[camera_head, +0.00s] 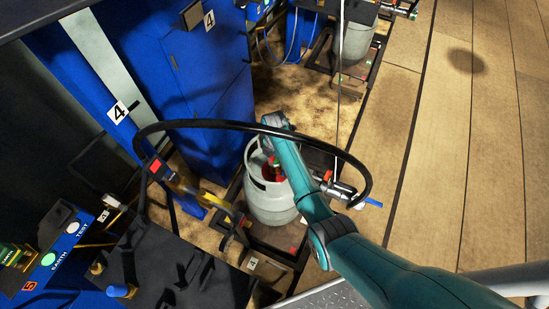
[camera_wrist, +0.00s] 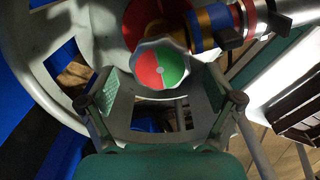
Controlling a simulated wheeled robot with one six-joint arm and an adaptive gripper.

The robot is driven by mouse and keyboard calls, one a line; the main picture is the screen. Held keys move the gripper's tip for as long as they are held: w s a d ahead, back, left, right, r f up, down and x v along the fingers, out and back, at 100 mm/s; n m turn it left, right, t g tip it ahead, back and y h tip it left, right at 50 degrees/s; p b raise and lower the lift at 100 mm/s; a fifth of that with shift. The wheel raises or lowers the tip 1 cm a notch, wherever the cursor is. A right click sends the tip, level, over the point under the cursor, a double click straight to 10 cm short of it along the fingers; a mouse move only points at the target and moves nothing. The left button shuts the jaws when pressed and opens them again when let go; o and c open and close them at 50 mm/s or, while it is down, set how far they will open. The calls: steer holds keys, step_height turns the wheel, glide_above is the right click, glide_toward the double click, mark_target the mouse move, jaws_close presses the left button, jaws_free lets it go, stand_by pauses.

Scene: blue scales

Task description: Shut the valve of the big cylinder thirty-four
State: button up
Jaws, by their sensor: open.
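A big pale grey-green gas cylinder (camera_head: 272,208) stands on a low platform in the head view, partly covered by my arm. In the wrist view its collar (camera_wrist: 38,62) curves around the left side. The valve handwheel (camera_wrist: 160,68), pale-rimmed with a red left half and a green right half, faces the camera. My gripper (camera_wrist: 162,86) is open, with one finger on each side just below the handwheel. I cannot tell whether the fingers touch it. In the head view my gripper is mostly hidden by my arm.
A metal connector (camera_wrist: 225,25) with coloured rings joins the valve at upper right; its hose side (camera_head: 341,190) shows right of my arm. A black hose (camera_head: 215,124) arches over the cylinder. A blue cabinet (camera_head: 185,65) stands behind. Open floor (camera_head: 470,150) lies to the right.

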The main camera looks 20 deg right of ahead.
steer(key=shift+f, duration=0.1)
steer(key=c, duration=1.1)
steer(key=shift+c, duration=0.2)
